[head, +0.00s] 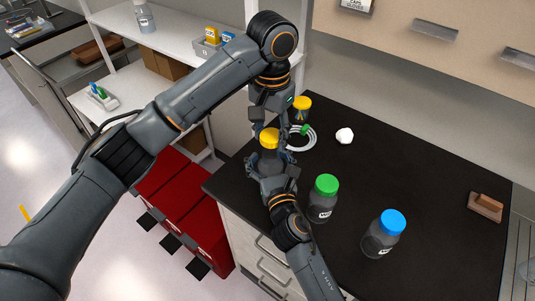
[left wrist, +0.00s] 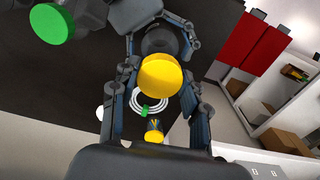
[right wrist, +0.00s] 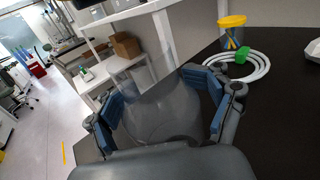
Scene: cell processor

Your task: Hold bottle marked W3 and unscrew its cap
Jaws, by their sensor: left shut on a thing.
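A dark, see-through bottle (head: 268,158) with a yellow cap (head: 269,137) is upright near the counter's left edge. Its label is hidden, so I cannot read a mark. My left gripper (head: 271,134) comes down from above and is shut on the yellow cap, which also shows between its fingers in the left wrist view (left wrist: 160,75). My right gripper (head: 270,161) has its fingers around the bottle body, and the clear body (right wrist: 165,110) fills the space between them in the right wrist view. Whether the cap sits on the neck or is raised is unclear.
A green-capped bottle (head: 323,198) and a blue-capped bottle (head: 383,234) stand to the right on the black counter (head: 430,190). Behind are a yellow-lidded container (head: 302,105), a coiled white tube (head: 303,138) and a white lump (head: 344,135). Red bins (head: 185,205) stand below left.

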